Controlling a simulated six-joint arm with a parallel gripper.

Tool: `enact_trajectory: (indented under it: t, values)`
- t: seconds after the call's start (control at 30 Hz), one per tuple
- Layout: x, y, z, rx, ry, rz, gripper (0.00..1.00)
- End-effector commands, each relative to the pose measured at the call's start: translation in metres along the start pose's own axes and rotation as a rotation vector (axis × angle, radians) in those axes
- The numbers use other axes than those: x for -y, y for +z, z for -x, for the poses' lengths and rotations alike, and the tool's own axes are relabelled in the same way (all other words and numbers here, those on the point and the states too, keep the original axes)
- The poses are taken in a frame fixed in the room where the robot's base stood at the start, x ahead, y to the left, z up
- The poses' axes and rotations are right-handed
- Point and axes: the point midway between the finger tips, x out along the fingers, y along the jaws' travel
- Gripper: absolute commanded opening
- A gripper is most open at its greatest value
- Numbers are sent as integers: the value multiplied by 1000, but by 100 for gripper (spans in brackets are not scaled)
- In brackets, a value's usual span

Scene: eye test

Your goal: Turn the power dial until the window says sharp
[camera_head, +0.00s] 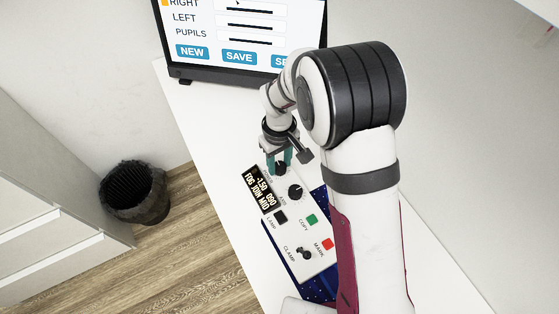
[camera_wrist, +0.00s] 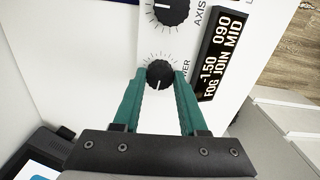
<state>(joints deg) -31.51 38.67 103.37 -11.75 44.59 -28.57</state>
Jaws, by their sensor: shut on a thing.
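The power dial (camera_wrist: 159,73) is a round black knob with a white pointer mark, on a white control panel (camera_head: 315,262). My gripper (camera_wrist: 158,80) has its two green fingers shut around this dial in the wrist view. In the head view my gripper (camera_head: 280,160) reaches down onto the power dial (camera_head: 280,168) at the panel's far end, and partly hides it. The window (camera_wrist: 216,57) is a black display with pale text that reads -1.50, 090 and FOG JOIN MID. It also shows in the head view (camera_head: 258,190), left of the dials.
The axis dial (camera_head: 296,191) sits close beside the power dial. Black, green and red buttons and a clamp knob (camera_head: 304,254) are nearer on the panel. A monitor (camera_head: 240,40) stands at the table's far end. A dark bin (camera_head: 135,190) stands on the floor at left.

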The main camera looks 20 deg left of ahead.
Motion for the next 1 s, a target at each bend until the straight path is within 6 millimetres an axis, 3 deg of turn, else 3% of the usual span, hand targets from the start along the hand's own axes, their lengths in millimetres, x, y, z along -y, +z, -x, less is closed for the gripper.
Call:
enact_trajectory:
  t: [0.23,0.27,0.43,0.77,0.87,1.0]
  values:
    - [0,0,0,-1,0,-1,0]
    - [0,0,0,-1,0,-1,44]
    - [0,0,0,-1,0,-1,72]
    - [0,0,4,-1,0,-1,72]
    - [0,-1,17,-4,2,0,72]
    - [0,-1,56,-6,2,0,72]
